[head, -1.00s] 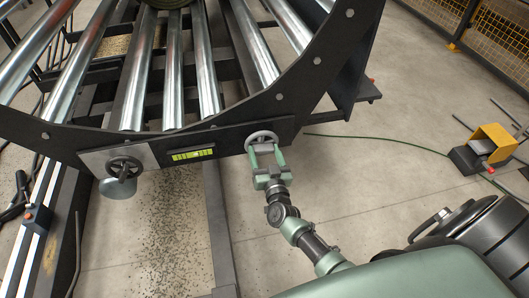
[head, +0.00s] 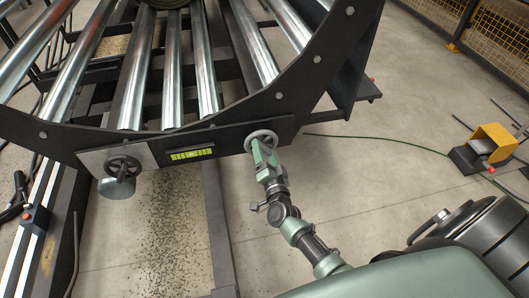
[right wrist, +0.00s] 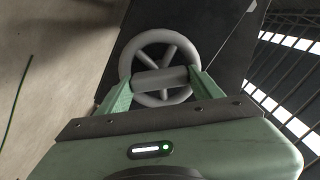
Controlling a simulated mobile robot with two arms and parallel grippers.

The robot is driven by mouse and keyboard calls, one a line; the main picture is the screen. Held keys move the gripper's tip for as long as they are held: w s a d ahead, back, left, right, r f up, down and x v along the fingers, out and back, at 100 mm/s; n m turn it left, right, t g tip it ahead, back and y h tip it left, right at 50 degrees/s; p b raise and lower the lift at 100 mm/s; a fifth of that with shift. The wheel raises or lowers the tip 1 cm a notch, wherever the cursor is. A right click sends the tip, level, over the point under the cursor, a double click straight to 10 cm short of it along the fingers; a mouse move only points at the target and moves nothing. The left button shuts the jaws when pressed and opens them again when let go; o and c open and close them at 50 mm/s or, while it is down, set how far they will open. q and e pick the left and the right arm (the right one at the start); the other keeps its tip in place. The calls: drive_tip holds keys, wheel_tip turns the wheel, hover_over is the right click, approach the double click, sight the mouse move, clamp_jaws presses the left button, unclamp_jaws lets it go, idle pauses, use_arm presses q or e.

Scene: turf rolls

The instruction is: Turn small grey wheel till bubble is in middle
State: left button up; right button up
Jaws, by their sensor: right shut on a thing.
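The small grey wheel (head: 261,136) sits at the right end of the dark front plate in the head view. My right gripper (head: 258,147) is at it, shut on it. In the right wrist view, the spoked wheel (right wrist: 155,38) is ahead, with a grey bar of it between the two green fingers of my right gripper (right wrist: 161,81). The yellow-green bubble level (head: 191,154) is on the same plate, left of the wheel. Its bubble is too small to place surely. My left gripper is out of view.
A dark handwheel (head: 122,165) is on the plate's left end. Steel rollers (head: 207,80) lie behind the curved dark frame (head: 232,119). A green cable (head: 380,138) crosses the floor towards a yellow and black unit (head: 487,145). The floor right of my arm is mostly clear.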

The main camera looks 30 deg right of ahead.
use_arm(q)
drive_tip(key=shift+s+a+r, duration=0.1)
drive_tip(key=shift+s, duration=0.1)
use_arm(e)
drive_tip(key=shift+f+m, duration=0.1)
drive_tip(key=shift+m, duration=0.2)
drive_tip(key=o, duration=1.4)
drive_tip(key=shift+c, duration=0.2)
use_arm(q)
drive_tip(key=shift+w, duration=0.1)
use_arm(e)
drive_tip(key=shift+s+a, duration=0.1)
drive_tip(key=shift+s, duration=0.15)
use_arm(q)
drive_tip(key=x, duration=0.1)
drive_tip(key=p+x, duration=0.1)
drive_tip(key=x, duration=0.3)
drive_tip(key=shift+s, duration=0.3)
use_arm(e)
drive_tip(key=v, duration=0.7)
drive_tip(key=shift+s, duration=0.2)
